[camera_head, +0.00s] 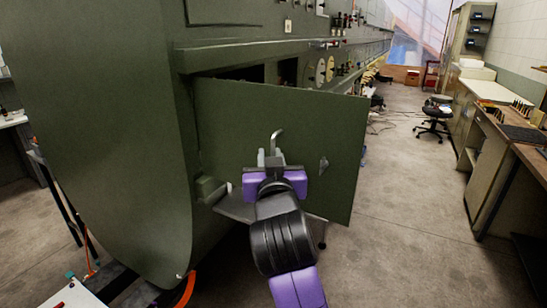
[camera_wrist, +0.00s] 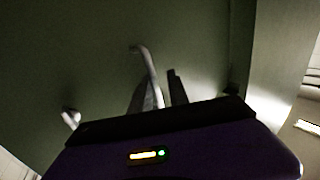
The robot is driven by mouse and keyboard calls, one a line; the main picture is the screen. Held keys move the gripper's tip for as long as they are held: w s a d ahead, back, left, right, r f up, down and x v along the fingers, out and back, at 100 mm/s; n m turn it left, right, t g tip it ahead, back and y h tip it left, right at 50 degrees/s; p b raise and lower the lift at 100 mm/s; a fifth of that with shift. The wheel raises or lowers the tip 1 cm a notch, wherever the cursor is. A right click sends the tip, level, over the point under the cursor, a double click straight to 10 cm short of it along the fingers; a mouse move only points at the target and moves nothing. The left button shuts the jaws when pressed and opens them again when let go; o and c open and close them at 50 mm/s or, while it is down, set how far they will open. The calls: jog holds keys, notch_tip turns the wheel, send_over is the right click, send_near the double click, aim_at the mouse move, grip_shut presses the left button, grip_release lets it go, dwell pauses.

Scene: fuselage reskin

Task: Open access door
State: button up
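The access door (camera_head: 285,115) is a large dark green panel, standing swung out at an angle from the green fuselage side, with a dark gap along its top. A bent metal handle (camera_head: 277,138) rises from its outer face, and it also shows in the wrist view (camera_wrist: 147,62). My gripper (camera_head: 271,158) is at the door face by this handle. In the wrist view, its two fingers (camera_wrist: 160,92) stand apart, with the handle's lower part at the left finger and a dark gap to the right finger. Whether they touch the handle is hidden.
A small metal latch (camera_head: 323,165) sits right of the handle on the door. The green fuselage body (camera_head: 110,120) stands at left. Workbenches (camera_head: 500,150) and an office chair (camera_head: 436,118) are at right. The floor (camera_head: 410,220) right of the door is clear.

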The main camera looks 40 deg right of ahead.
jog(key=shift+s+d, duration=0.1)
jog(key=shift+s, duration=0.1)
jog(key=b+v, duration=0.2)
jog(key=v, duration=0.5)
jog(key=shift+s+a, duration=0.2)
jog(key=shift+a, duration=0.05)
dwell(0.4)
